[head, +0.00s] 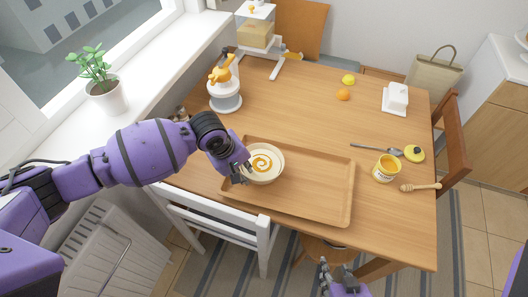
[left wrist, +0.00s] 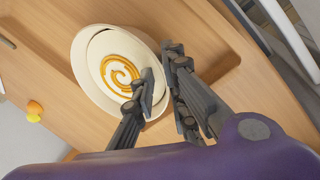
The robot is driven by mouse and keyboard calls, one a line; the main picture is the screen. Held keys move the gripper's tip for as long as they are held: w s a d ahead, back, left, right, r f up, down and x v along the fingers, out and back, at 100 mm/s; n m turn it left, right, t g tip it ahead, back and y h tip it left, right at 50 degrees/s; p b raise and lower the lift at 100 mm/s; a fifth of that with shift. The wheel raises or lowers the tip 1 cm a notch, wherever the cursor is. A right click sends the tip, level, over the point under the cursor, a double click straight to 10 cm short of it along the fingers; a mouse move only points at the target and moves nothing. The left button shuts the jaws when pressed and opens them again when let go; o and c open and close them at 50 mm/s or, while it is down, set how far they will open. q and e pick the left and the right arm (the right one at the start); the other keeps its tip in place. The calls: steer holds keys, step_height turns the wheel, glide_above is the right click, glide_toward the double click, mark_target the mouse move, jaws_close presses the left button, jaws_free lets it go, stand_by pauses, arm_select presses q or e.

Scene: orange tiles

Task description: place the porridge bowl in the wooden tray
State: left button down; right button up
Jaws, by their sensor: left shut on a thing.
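The porridge bowl (head: 268,177) is cream with an orange swirl on top. My left gripper (head: 241,173) is shut on its near left rim; the left wrist view shows the fingers (left wrist: 158,90) at the rim of the bowl (left wrist: 84,62). The wooden tray (head: 310,195) lies on the table near its front edge. In the head view the bowl overlaps the tray's back left part; I cannot tell whether it touches the tray floor. The tray also shows in the left wrist view (left wrist: 205,45). My right gripper (head: 338,280) is open and empty, low at the bottom edge.
A juicer (head: 225,98) stands behind the tray on the left. A yellow jar (head: 386,168), spoon (head: 375,149), honey dipper (head: 420,187) and butter dish (head: 396,98) are on the right. A white chair (head: 215,218) stands in front. The tray's middle and right are bare.

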arm_select(q)
steer(key=c, duration=1.7)
jaws_free()
steer(key=shift+s+f, duration=0.1)
steer(key=shift+c, duration=0.2)
steer(key=p+v, duration=0.1)
steer(key=v, duration=1.1)
